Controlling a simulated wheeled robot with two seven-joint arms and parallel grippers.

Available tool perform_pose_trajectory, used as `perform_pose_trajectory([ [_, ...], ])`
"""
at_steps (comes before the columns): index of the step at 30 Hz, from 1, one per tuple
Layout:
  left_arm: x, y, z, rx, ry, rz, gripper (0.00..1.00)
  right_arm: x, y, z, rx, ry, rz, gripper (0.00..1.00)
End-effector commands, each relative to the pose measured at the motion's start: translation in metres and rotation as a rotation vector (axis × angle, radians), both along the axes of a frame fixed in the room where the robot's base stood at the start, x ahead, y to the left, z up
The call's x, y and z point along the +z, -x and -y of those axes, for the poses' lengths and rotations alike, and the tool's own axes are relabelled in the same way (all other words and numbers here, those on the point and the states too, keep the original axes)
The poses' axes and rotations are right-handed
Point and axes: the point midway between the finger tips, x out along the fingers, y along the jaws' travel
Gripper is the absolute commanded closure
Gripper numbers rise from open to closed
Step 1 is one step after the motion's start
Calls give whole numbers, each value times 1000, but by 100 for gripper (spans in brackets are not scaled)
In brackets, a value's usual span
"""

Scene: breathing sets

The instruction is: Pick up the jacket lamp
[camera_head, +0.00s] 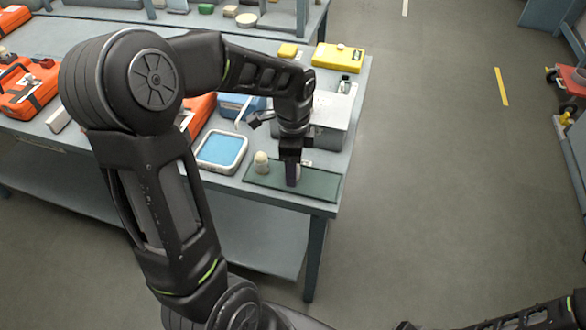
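My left gripper (292,178) points straight down over the dark green mat (322,185) at the near right corner of the bench. A small pale object (298,172) shows right at its fingertips, mostly hidden by them; it may be a jacket lamp. I cannot tell whether the fingers are closed on it. A small cream, round-topped object (261,162), possibly another lamp, stands upright on the mat just left of the gripper and apart from it. My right arm shows at the bottom right, with its gripper not clearly visible.
A white-rimmed tray with a blue inside (221,150) lies left of the mat. A grey box (330,125) stands behind it, with a yellow case (338,58) farther back. Orange cases (25,88) are at the left.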

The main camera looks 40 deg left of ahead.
Motion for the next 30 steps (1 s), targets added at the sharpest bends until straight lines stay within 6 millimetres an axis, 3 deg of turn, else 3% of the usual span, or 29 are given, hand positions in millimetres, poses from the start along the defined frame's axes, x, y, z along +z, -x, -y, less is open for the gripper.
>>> perform_pose_trajectory([
  [15,0,0,0,0,0,0,45,0,0,0,0,0,0,100],
  [30,0,0,0,0,0,0,86,0,0,0,0,0,0,100],
])
